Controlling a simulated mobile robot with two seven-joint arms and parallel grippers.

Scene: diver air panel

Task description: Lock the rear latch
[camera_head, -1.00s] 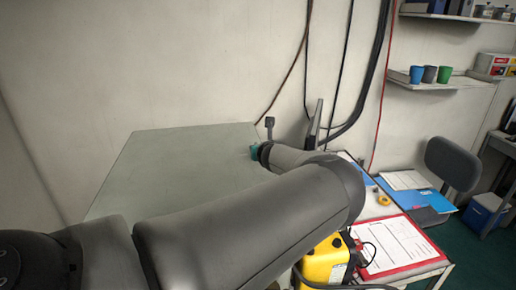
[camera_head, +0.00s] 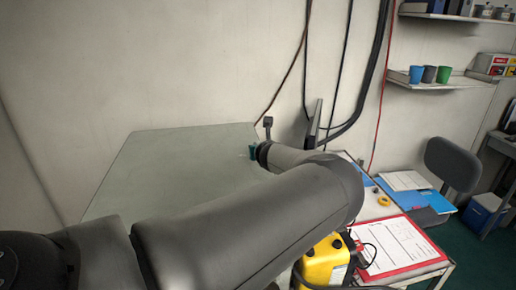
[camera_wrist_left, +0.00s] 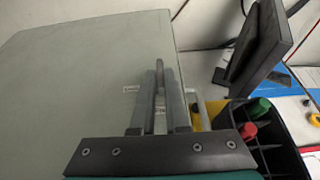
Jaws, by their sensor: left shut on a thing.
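A pale grey-green panel top (camera_head: 165,165) lies in front of the wall. My left arm reaches across it to its right rear part. A teal part of my left gripper (camera_head: 253,152) shows there; its fingers are hidden by the arm. In the left wrist view my left gripper (camera_wrist_left: 159,92) is shut on a thin upright grey piece (camera_wrist_left: 159,68), which seems to be the rear latch's handle. Most of that piece is hidden between the fingers, so I cannot tell its locking position. Small white labels (camera_wrist_left: 131,88) are beside the fingers. My right gripper is not in view.
A dark screen (camera_wrist_left: 258,45) stands right of the panel, near a black holder (camera_wrist_left: 265,140) with green and red items. A yellow device (camera_head: 325,262) and a red clipboard (camera_head: 395,245) are at right. Cables hang on the wall behind.

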